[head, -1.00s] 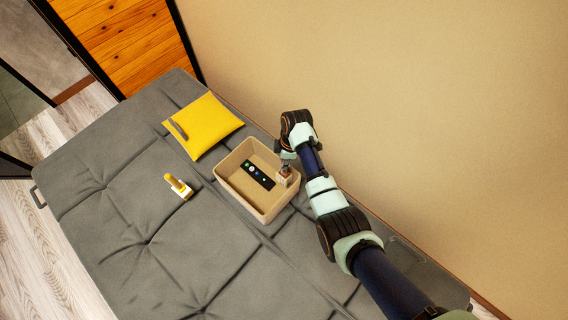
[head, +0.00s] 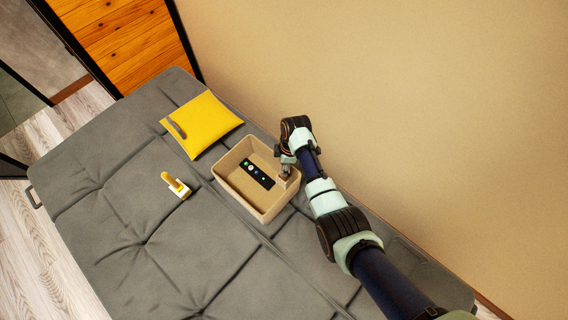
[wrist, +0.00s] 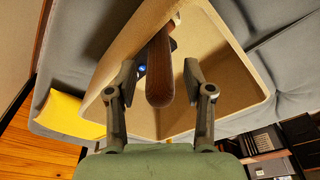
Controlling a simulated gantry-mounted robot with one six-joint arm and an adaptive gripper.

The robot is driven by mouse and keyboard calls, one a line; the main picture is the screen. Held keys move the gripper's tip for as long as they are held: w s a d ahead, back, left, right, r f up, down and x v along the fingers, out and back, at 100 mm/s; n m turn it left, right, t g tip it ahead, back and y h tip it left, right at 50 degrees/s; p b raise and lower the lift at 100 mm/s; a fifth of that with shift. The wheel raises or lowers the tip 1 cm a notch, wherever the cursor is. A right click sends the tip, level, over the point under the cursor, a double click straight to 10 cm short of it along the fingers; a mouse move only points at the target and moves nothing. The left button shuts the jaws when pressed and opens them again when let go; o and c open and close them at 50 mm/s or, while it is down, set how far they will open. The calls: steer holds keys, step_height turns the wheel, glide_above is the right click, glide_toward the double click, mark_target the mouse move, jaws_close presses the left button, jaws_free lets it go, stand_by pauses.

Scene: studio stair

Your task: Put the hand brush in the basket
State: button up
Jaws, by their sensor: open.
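The basket (head: 225,177) is a tan, open box on the grey padded surface; its wall also shows in the wrist view (wrist: 240,85). A brown-handled thing, seemingly the hand brush (wrist: 160,75), is between my gripper's fingers (wrist: 160,82) in the wrist view. Its handle points toward my palm, with a gap on each side; its far end is hidden. In the head view my gripper (head: 286,171) is at the basket's right side, with a small brown part below it. My gripper is open. I cannot tell whether the brush rests on the basket floor or leans on its wall.
A black remote-like bar (head: 257,174) with coloured dots lies in the basket. A yellow pouch (head: 205,124) lies behind. A beige wall (head: 400,110) borders the right. The front-left padding is clear.

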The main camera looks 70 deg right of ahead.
step_height(320, 180, up, 12)
steer(key=s+p, duration=0.1)
steer(key=p, duration=0.4)
steer(key=shift+s+d+p, duration=0.35)
steer(key=shift+p, duration=0.05)
steer(key=shift+r, duration=0.1)
steer(key=w+a+r+m+t+h, duration=0.1)
steer(key=w+a+r+t, duration=0.1)
steer(key=w+a+r, duration=0.35)
steer(key=w+a+r+t+h, duration=0.1)
steer(key=w+a+r+t, duration=0.15)
steer(key=w+a, duration=0.55)
steer(key=w+a+r+m+t+h, duration=0.1)
steer(key=w+a+r, duration=0.3)
steer(key=a, duration=0.6)
steer(key=s+a+r+m+t+y, duration=0.1)
steer(key=s+a+r+t, duration=0.1)
steer(key=a+r, duration=0.5)
steer(key=s+a+r+m+t+y, duration=0.1)
steer(key=s+a+r+t, duration=0.2)
steer(key=a+r, duration=0.5)
steer(key=a, duration=0.3)
steer(key=shift+s+a+t, duration=0.2)
steer(key=shift+a+t, duration=0.05)
steer(key=shift+t, duration=0.1)
